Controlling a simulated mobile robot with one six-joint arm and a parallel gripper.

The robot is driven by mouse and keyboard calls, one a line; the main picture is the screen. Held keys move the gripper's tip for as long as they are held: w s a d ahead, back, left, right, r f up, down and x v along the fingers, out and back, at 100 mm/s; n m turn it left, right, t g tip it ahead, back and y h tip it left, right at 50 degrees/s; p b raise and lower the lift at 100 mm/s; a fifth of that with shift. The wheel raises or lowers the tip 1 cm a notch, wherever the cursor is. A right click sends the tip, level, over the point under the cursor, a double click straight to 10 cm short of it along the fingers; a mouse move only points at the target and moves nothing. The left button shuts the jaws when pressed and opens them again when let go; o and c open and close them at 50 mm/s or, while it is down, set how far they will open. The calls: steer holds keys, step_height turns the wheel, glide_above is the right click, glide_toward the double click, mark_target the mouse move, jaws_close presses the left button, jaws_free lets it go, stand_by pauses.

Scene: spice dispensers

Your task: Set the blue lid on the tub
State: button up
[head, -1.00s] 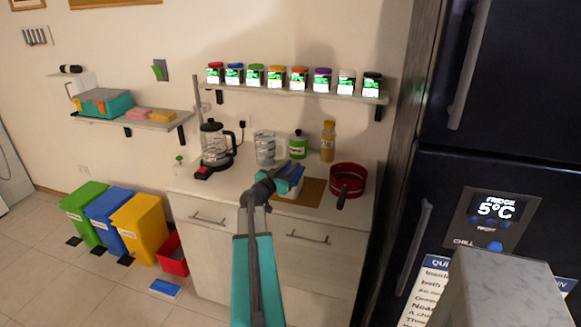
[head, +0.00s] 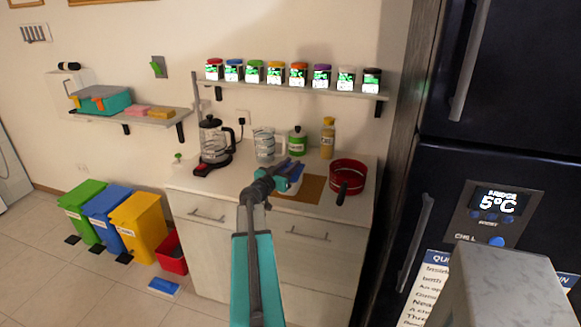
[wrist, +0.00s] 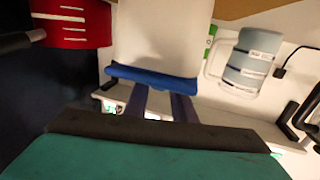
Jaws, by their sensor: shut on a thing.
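The blue lid (wrist: 155,82) is between the fingers of my gripper (wrist: 150,105) in the wrist view, seen almost edge-on. The gripper is shut on it. A pale white tub (wrist: 165,35) fills the upper middle of the wrist view, directly beyond the lid. Whether lid and tub touch cannot be told. In the head view my gripper (head: 283,176) is over the counter, with the lid (head: 296,172) at its tip. The tub (head: 294,188) shows only partly there, mostly hidden behind the gripper.
A brown board (head: 310,190) lies on the counter, with a red pan (head: 349,177) to its right. A measuring jug (head: 264,145), a green jar (head: 297,142) and an oil bottle (head: 328,138) stand behind. A spice shelf (head: 290,92) hangs above.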

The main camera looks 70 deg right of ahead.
steer(key=shift+f+b, duration=0.35)
steer(key=shift+b, duration=0.3)
steer(key=o, duration=1.1)
steer(key=shift+c, duration=0.2)
steer(key=shift+r+p, duration=0.8)
steer(key=shift+p, duration=0.9)
steer(key=a, duration=0.1)
steer(key=b, duration=0.1)
steer(key=a, duration=0.1)
steer(key=shift+w+a+f, duration=0.2)
steer(key=shift+a+f, duration=0.05)
steer(key=shift+a, duration=0.05)
steer(key=w+a+b, duration=0.2)
steer(key=a+b, duration=0.1)
steer(key=a, duration=0.6)
steer(key=shift+a, duration=0.1)
